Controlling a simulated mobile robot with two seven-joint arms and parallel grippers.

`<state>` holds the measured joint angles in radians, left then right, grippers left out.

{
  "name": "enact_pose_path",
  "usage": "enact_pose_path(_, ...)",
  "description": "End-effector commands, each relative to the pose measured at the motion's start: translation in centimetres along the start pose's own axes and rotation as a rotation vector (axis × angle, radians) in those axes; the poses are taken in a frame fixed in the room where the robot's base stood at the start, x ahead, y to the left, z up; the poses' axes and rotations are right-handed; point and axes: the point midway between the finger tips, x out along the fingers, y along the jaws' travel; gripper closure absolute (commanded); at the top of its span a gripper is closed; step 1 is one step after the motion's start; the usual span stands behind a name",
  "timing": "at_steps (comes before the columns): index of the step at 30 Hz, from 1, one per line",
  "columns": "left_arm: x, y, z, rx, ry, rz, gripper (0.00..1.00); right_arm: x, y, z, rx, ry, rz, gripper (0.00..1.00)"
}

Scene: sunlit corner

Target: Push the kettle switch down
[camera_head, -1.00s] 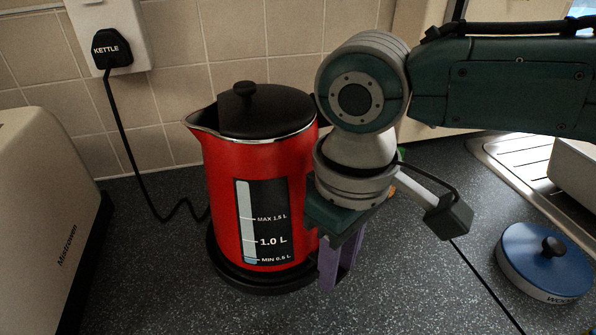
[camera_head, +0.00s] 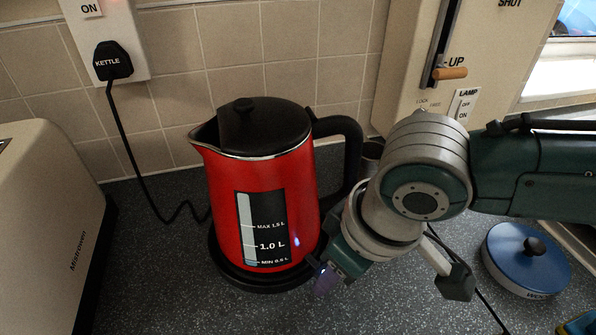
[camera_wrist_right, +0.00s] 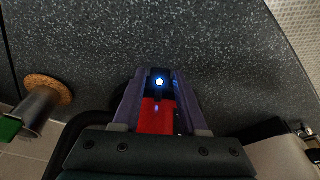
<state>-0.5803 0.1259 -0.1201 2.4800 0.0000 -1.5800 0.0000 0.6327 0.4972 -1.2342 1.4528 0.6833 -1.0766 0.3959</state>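The red kettle (camera_head: 262,190) stands upright on its black base (camera_head: 240,278), with a black lid and a black handle on the right. My right gripper (camera_head: 325,280) points down beside the kettle's lower right side. In the right wrist view, its two purple fingers (camera_wrist_right: 158,90) stand apart, with the red kettle body (camera_wrist_right: 157,116) showing between them. A small black switch part with a bright blue-white light (camera_wrist_right: 159,82) shows between the fingertips. I cannot tell whether the fingers touch it. My left gripper is out of view.
A cream toaster (camera_head: 45,215) stands at the left. The kettle plug (camera_head: 112,62) is in the wall socket. A blue-lidded tin (camera_head: 528,258) is at the right. A metal cylinder (camera_head: 371,160) stands behind the handle. A cream panel with a lever (camera_head: 450,73) is at the back.

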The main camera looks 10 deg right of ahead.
Motion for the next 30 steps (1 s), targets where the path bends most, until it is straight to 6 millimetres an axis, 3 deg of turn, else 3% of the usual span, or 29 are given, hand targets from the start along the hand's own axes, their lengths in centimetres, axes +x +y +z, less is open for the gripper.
enact_pose_path(5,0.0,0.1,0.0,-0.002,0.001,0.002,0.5,0.0,0.0,0.0,0.0,-0.001,0.0,0.38)
enact_pose_path(14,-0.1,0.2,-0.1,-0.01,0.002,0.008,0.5,-0.4,0.0,0.0,0.0,0.0,-0.001,0.38)
enact_pose_path(30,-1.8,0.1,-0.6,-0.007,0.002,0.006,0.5,-9.1,0.0,0.0,0.0,0.0,0.0,0.38)
